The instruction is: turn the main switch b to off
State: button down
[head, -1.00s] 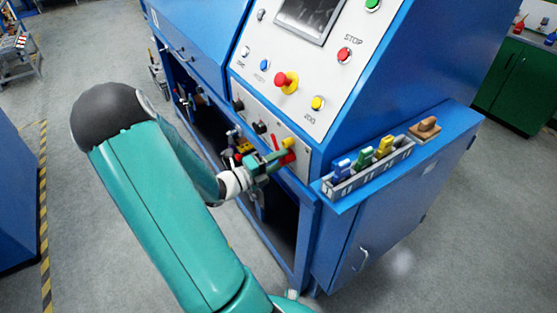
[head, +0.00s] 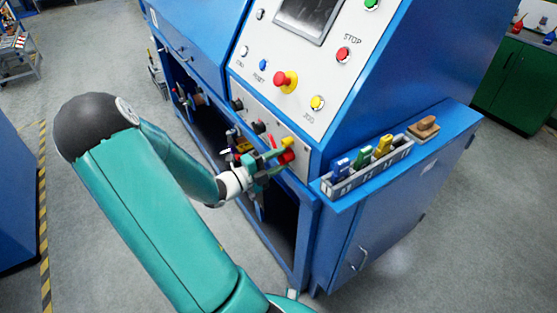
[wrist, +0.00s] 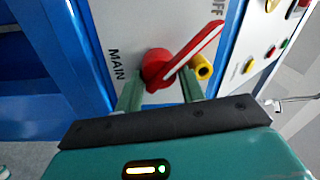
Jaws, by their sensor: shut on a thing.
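The main switch (wrist: 158,70) is a red rotary switch on a pale panel, with a long red handle edged in white. In the wrist view its handle slants to the upper right, toward lettering ending in "FF"; the word "MAIN" is at the left. The switch also shows in the head view (head: 287,157), low on the machine front. My gripper (wrist: 160,92) has its green fingers on either side of the red switch and is shut on it. The contact between fingers and switch is partly hidden. I cannot read the letter b.
A yellow cylindrical part (wrist: 202,68) sits close beside the right finger. A sloped control panel (head: 328,82) with several buttons is above. A grey tray (head: 338,188) with coloured handles stands on the blue cabinet (head: 385,215) at right.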

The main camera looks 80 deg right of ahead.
jog(key=shift+w+d, duration=0.15)
jog(key=shift+w, duration=0.2)
jog(key=c, duration=0.9)
grip_release()
